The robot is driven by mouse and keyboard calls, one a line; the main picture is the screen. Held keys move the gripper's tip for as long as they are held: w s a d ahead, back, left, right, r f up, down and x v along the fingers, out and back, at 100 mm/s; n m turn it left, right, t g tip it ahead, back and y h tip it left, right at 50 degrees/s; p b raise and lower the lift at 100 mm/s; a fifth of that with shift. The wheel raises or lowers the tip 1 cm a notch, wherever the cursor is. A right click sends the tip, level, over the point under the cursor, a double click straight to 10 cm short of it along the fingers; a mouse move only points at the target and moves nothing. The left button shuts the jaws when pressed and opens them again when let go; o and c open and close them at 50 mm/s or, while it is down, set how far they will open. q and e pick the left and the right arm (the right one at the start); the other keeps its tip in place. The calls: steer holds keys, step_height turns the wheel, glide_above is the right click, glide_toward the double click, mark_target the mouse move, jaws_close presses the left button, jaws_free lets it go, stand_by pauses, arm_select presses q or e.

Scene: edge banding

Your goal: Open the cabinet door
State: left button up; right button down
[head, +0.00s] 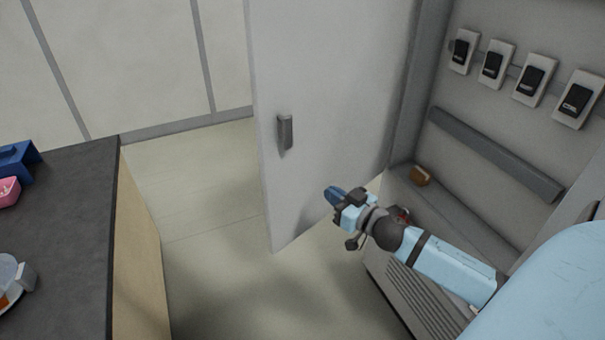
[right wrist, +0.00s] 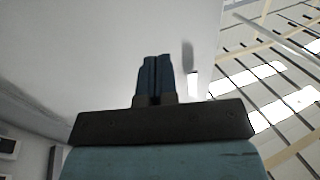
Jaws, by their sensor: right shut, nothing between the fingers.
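The cabinet door (head: 325,90) is a pale grey panel that stands swung open, with the cabinet interior (head: 500,110) in view to its right. A dark grey handle (head: 286,132) sits near the door's left edge. My right gripper (head: 333,194) is shut and empty, in front of the lower part of the door, below and right of the handle. In the right wrist view the shut blue fingers (right wrist: 154,80) point up along the pale door surface (right wrist: 100,60). I cannot tell whether they touch it. My left gripper is not in view.
Inside the cabinet are several switches (head: 531,80), a grey rail (head: 495,153) and a small brown block (head: 420,176) on a ledge. A dark-topped counter (head: 70,230) stands at the left. Open floor (head: 200,200) lies between the counter and the door.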

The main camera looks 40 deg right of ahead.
mark_target(295, 170)
steer(key=w, duration=0.3)
steer(key=w+p, duration=0.1)
steer(key=w, duration=0.3)
steer(key=w+a+p, duration=0.1)
steer(key=w, duration=0.2)
steer(key=shift+w+a, duration=0.1)
steer(key=shift+w, duration=0.3)
